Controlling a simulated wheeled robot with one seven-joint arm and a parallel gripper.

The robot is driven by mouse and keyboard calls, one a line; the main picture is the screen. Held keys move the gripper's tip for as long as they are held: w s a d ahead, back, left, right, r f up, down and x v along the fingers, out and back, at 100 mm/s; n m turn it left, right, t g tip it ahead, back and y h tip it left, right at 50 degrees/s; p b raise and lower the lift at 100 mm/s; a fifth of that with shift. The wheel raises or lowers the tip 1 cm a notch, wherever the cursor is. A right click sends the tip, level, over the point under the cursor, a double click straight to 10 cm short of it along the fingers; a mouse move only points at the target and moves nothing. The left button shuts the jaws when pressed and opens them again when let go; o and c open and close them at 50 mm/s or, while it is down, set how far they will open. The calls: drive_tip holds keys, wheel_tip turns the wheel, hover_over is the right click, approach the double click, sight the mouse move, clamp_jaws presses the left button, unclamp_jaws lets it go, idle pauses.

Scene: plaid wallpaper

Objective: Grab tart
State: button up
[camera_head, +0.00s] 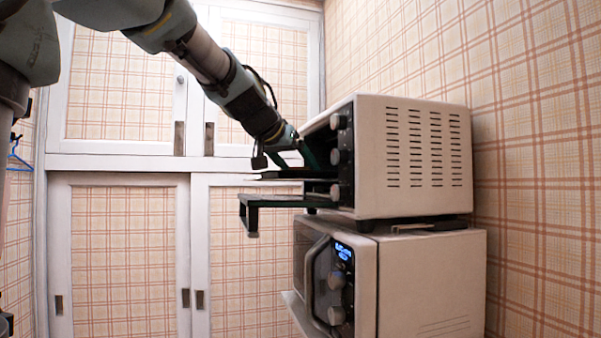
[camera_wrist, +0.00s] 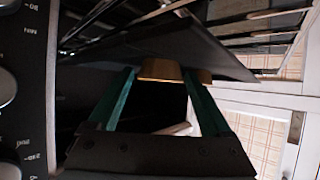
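A tan-brown piece (camera_wrist: 161,70), which looks like the tart, shows at the fingertips in the wrist view. Part of it shows past the right finger, and the rest of it is hidden. My gripper (camera_wrist: 160,76) has its two green fingers apart, with the piece between or just beyond their tips. I see no clear contact on either side. In the head view my gripper (camera_head: 303,158) reaches into the open front of the upper oven (camera_head: 415,155). The tart cannot be made out there.
The oven's lowered door (camera_head: 265,201) juts out below my gripper. A dark tray (camera_head: 283,174) sticks out above it. Wire racks (camera_wrist: 130,22) show in the wrist view. A microwave (camera_head: 425,285) stands underneath. White cabinets (camera_head: 120,180) are behind, with clear space left of the oven.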

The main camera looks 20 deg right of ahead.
drive_tip(key=c, duration=1.1)
drive_tip(key=shift+r, duration=0.15)
